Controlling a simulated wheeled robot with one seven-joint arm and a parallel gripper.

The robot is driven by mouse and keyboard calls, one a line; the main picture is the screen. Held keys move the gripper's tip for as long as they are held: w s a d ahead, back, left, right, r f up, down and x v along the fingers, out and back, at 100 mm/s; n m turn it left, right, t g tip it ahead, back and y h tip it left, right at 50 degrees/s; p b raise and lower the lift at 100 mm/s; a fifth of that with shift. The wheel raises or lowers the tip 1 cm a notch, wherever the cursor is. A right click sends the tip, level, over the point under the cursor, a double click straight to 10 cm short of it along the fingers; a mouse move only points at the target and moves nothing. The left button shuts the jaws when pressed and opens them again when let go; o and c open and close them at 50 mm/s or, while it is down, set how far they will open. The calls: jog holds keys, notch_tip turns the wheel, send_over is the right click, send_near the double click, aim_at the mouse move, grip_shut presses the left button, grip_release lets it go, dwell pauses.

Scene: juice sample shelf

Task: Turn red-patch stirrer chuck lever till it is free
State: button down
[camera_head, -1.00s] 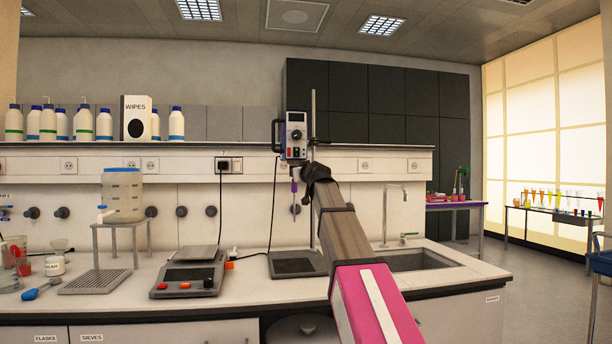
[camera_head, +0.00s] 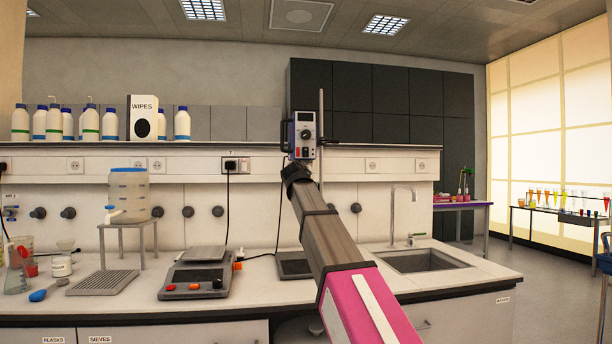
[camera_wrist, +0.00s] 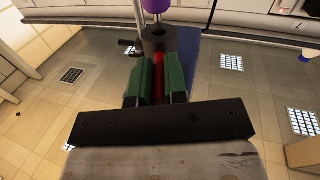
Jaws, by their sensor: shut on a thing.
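The stirrer (camera_head: 303,136), a blue-grey box with a dark dial and red marks, is on an upright rod above the bench. In the wrist view its purple part (camera_wrist: 157,7) sits against a dark round chuck (camera_wrist: 157,40). A red lever (camera_wrist: 157,63) runs from the chuck between my green fingers. My gripper (camera_wrist: 159,75) is shut on the lever, with a finger on each side. In the head view my dark wrist is just below the stirrer and hides the chuck, the lever and my fingers.
A sink (camera_head: 425,261) with a tap is to the right. The thin stirrer rod (camera_head: 321,110) stands close beside my arm.

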jog(key=m+g+h, duration=0.1)
jog(key=h, duration=0.1)
jog(key=a+m+g+h, duration=0.1)
jog(key=m+h, duration=0.1)
jog(key=a+m+h, duration=0.1)
jog(key=h, duration=0.2)
jog(key=shift+w+a+m+g, duration=0.1)
jog(key=shift+w+m+g, duration=0.3)
jog(key=c, duration=1.1)
grip_release()
jog(key=shift+c, duration=0.2)
jog(key=shift+s, duration=0.1)
jog(key=v, duration=1)
jog(key=shift+s+a, duration=0.2)
jog(key=shift+a, duration=0.05)
jog(key=shift+f, duration=0.1)
